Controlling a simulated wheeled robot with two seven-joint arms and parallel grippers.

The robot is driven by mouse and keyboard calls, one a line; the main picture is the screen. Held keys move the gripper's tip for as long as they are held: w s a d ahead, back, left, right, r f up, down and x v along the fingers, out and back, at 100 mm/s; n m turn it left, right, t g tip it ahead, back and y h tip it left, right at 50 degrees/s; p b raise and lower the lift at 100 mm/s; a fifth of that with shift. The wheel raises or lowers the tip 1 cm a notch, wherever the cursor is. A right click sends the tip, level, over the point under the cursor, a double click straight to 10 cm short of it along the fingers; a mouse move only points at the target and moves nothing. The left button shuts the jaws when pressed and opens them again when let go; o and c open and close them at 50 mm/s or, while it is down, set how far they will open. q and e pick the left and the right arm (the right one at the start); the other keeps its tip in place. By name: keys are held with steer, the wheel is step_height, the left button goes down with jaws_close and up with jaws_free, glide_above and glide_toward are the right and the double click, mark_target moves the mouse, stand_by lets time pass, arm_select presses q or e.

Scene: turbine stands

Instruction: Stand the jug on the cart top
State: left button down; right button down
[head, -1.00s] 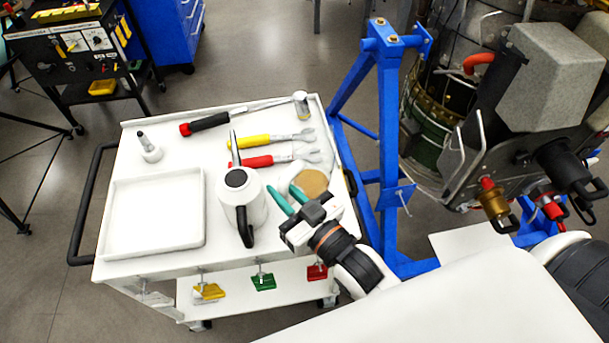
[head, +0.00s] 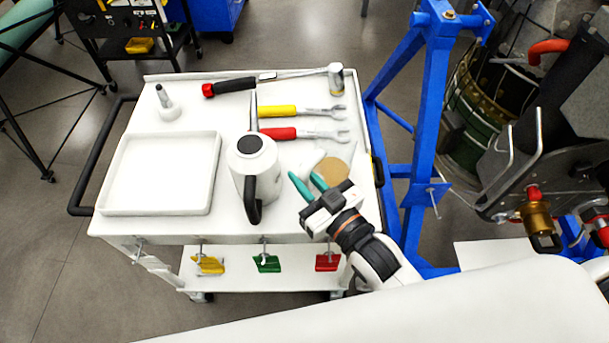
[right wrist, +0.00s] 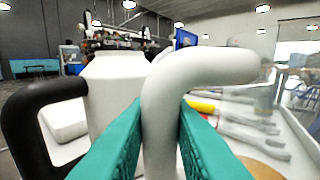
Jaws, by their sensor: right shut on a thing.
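A white jug (head: 266,165) with a dark round top and a black handle stands upright on the white cart top (head: 200,105), right of a shallow tray. In the right wrist view the jug (right wrist: 113,100) is beyond the fingers, its black handle to the left. My right gripper (head: 309,181), with green fingers, is at the cart's front right, to the right of the jug body. Its fingers (right wrist: 158,105) are shut on a white bent tube (right wrist: 160,120); I cannot tell whether this tube belongs to the jug. My left gripper is not in view.
The empty white tray (head: 214,165) fills the cart's left. A tan disc (head: 335,172) lies near the gripper. A blue stand (head: 432,120) rises right of the cart.

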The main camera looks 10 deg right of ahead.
steer(key=shift+f, duration=0.7)
steer(key=shift+f+b, duration=0.3)
steer(key=shift+b, duration=0.05)
steer(key=c, duration=1.1)
jaws_free()
steer(key=shift+f, duration=0.1)
steer(key=shift+o, duration=0.2)
steer(key=shift+p+v, duration=0.8)
steer(key=shift+v, duration=2.65)
steer(key=shift+s, duration=0.1)
